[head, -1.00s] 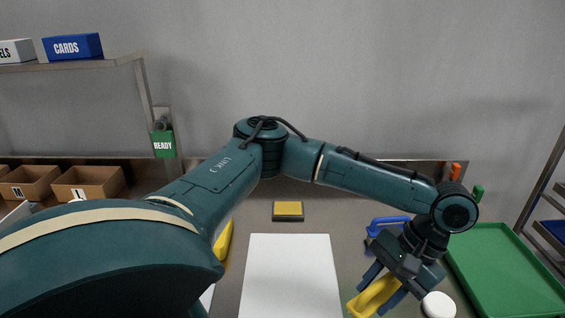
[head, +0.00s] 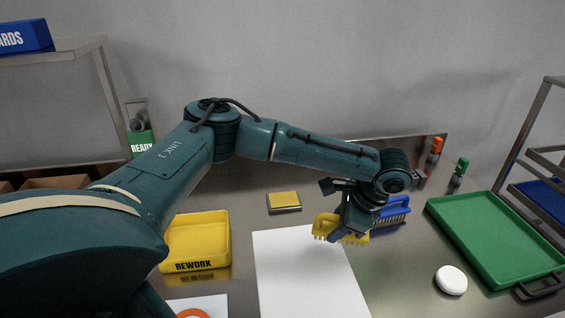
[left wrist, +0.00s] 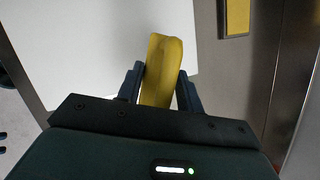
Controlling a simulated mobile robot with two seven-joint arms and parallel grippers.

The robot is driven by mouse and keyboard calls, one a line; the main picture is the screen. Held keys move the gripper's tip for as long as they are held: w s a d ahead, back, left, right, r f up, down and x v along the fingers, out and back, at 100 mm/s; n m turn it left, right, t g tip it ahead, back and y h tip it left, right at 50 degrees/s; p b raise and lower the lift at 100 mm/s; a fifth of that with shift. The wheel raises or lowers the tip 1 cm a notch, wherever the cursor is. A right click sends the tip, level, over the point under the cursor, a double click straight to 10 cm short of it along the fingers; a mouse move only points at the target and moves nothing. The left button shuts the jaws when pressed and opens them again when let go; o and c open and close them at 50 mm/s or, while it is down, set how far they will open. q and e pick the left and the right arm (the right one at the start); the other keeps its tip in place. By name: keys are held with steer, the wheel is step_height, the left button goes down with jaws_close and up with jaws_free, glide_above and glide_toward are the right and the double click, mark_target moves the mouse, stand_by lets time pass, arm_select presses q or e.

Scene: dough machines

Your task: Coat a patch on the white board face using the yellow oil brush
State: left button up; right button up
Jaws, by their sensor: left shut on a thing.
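The white board (head: 300,280) lies flat on the metal table in front of me in the head view. My left gripper (head: 350,228) is shut on the yellow oil brush (head: 326,226) and holds it at the board's far right corner, bristles downward. I cannot tell whether the bristles touch the board. In the left wrist view the brush's yellow handle (left wrist: 163,70) stands between the two fingers (left wrist: 160,90), with the white board (left wrist: 90,45) beyond it. My right gripper is not in view.
A blue brush (head: 394,212) lies just right of the gripper. A yellow-topped pad (head: 284,201) sits beyond the board. A yellow REWORK tray (head: 196,240) stands left, a green tray (head: 490,235) right. A white round object (head: 451,280) lies between board and green tray.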

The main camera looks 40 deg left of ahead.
arm_select(q)
steer(key=w+a+m+t+h+p, duration=0.1)
steer(key=w+a+m+t+h, duration=0.3)
steer(key=a+m, duration=0.65)
steer(key=w+a+m+t+h, duration=0.1)
steer(key=w+a+m, duration=0.4)
steer(key=a+m, duration=0.6)
steer(key=f+b, duration=0.1)
steer(key=a+f+b, duration=0.1)
steer(key=f+n+b, duration=0.1)
steer(key=b, duration=0.1)
steer(key=shift+a+f, duration=0.25)
steer(key=shift+a, duration=0.1)
steer(key=shift+f+b, duration=0.65)
steer(key=shift+b, duration=0.05)
steer(key=shift+f, duration=0.2)
steer(key=shift+b, duration=0.3)
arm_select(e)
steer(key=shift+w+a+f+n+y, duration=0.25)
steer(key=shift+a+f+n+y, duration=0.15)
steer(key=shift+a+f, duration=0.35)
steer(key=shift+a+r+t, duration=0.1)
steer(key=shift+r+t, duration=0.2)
arm_select(q)
steer(key=shift+f, duration=0.2)
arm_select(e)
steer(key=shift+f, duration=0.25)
